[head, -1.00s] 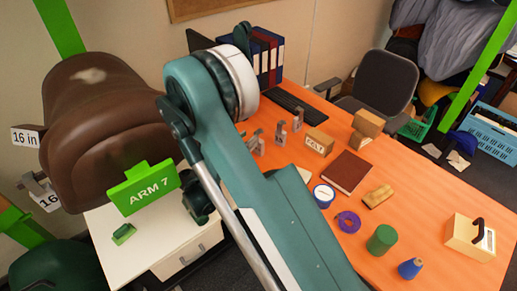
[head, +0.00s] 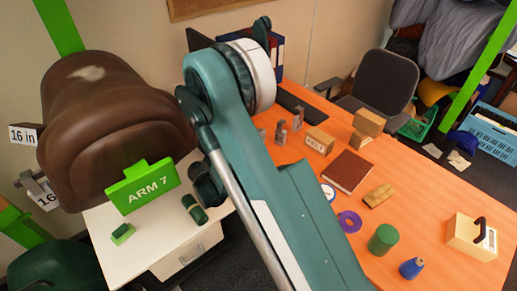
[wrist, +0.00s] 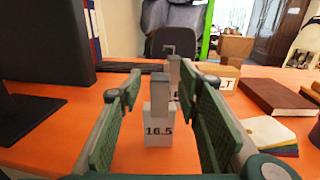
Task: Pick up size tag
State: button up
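In the wrist view, a grey size tag (wrist: 158,130) marked 16.5 stands upright on the orange desk, with its grey clip part rising above the label block. My gripper (wrist: 160,98) is open, with one green-padded finger on each side of the tag's line of sight. I see no finger touching it. A second grey tag (wrist: 186,88) stands behind it, partly hidden. In the head view, grey tags (head: 281,133) and (head: 297,118) stand on the desk beyond my arm. My gripper is hidden there behind my arm.
A brown saddle (head: 110,125) has a "16 in" label (head: 24,135) beside it and a green ARM 7 sign (head: 142,187) in front. A cardboard BELT box (head: 319,140), brown book (head: 347,171) and keyboard (wrist: 140,67) are on the desk. A dark monitor (wrist: 45,50) stands at left.

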jog(key=shift+x, duration=1.3)
grip_shut()
jog(key=shift+r, duration=0.15)
jog(key=shift+r+p, duration=0.85)
jog(key=shift+r, duration=4)
